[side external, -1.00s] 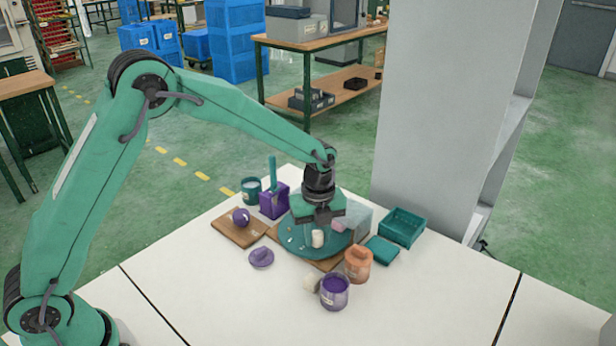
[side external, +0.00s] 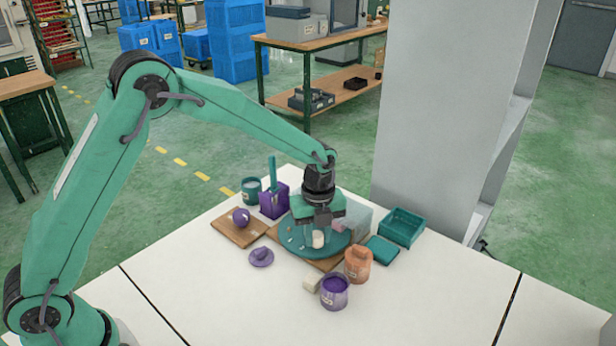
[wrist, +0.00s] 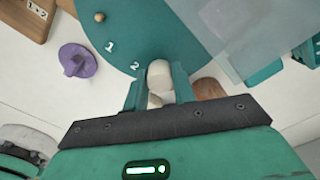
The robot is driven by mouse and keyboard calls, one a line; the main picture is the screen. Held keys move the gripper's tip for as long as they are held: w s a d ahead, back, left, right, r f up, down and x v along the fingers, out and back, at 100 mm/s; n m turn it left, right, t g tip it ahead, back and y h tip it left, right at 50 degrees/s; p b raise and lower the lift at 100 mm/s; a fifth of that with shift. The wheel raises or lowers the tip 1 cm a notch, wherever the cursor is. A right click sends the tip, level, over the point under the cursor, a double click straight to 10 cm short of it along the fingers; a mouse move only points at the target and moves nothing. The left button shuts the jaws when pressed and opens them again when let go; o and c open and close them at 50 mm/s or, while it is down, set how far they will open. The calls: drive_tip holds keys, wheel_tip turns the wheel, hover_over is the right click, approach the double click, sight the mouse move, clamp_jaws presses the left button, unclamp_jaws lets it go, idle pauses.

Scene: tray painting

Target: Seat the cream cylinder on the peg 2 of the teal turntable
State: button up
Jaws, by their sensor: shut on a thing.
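The cream cylinder (wrist: 160,76) is upright between the fingers of my gripper (wrist: 152,92), which is shut on it in the wrist view. In the side view the cylinder (side external: 318,239) is under my gripper (side external: 318,229), over the near part of the teal turntable (side external: 296,247). In the wrist view the turntable (wrist: 150,30) carries printed marks 1 and 2, and the cylinder is just beside the 2. Peg 2 is not visible, and I cannot tell whether the cylinder is around it or above it. A small wooden peg (wrist: 99,17) shows near the 1.
A translucent pane (side external: 357,222) stands close at the turntable's right. Nearby are an orange jar (side external: 358,267), a purple jar (side external: 334,294), a cream block (side external: 312,284), a purple lid (side external: 261,258), a purple box (side external: 273,203) and a teal tray (side external: 402,226).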

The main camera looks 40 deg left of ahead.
drive_tip(key=shift+f, duration=0.45)
idle(0.9)
drive_tip(key=o, duration=1.5)
drive_tip(key=shift+r, duration=0.15)
drive_tip(key=shift+r, duration=2.85)
drive_tip(key=shift+r, duration=0.1)
wheel_tip(320, 180, up, 8)
drive_tip(key=shift+f, duration=0.15)
